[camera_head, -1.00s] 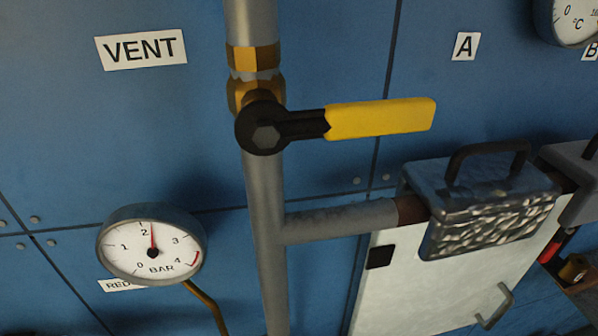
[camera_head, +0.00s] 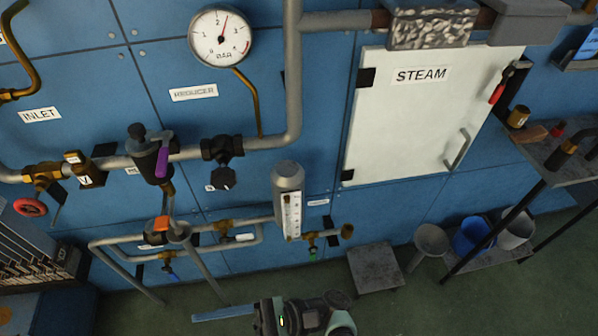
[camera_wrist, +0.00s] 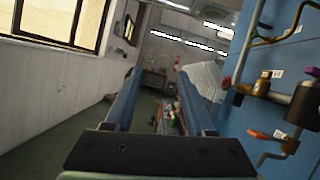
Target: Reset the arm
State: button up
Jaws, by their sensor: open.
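My gripper shows at the bottom of the head view (camera_head: 222,313), low over the green floor and in front of the blue panel (camera_head: 420,200). In the wrist view my gripper (camera_wrist: 158,85) has its two blue fingers well apart with nothing between them. It touches nothing that I can see. The wrist view looks along the room past the panel, which stands close on the right.
The panel carries pipes, a round gauge (camera_head: 221,38), a red handwheel (camera_head: 30,207), a purple-handled valve (camera_head: 162,160) and a white STEAM door (camera_head: 420,115). A grey box (camera_head: 375,268) and buckets (camera_head: 472,236) stand on the right. A window (camera_wrist: 62,22) is on the left.

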jog(key=w+a+r+n+t+h, duration=0.2)
jog(key=w+a+n+t+h, duration=0.1)
jog(key=w+a+n+h, duration=0.4)
jog(key=w+r+n+t+h, duration=0.2)
jog(key=w+r+n+t, duration=0.3)
jog(key=w+r+t, duration=0.75)
jog(key=w+d+r+n+t+h, duration=0.15)
jog(key=d+r+t, duration=0.25)
jog(key=r, duration=0.6)
jog(key=w+d+r+t+h+p, duration=0.1)
jog(key=w+d+r+t, duration=0.2)
jog(key=r, duration=0.8)
jog(key=d+r+n+t+h, duration=0.1)
jog(key=d+r+t, duration=0.35)
jog(key=r, duration=0.55)
jog(key=s+d+r+m+t+h, duration=0.3)
jog(key=s+d+r+t+h, duration=0.5)
jog(key=s+r, duration=0.3)
notch_tip(320, 180, up, 2)
jog(key=shift+s+d+r+h+p, duration=0.2)
jog(key=shift+s+d+h+p, duration=0.15)
jog(key=shift+d, duration=0.5)
jog(key=shift+c, duration=0.3)
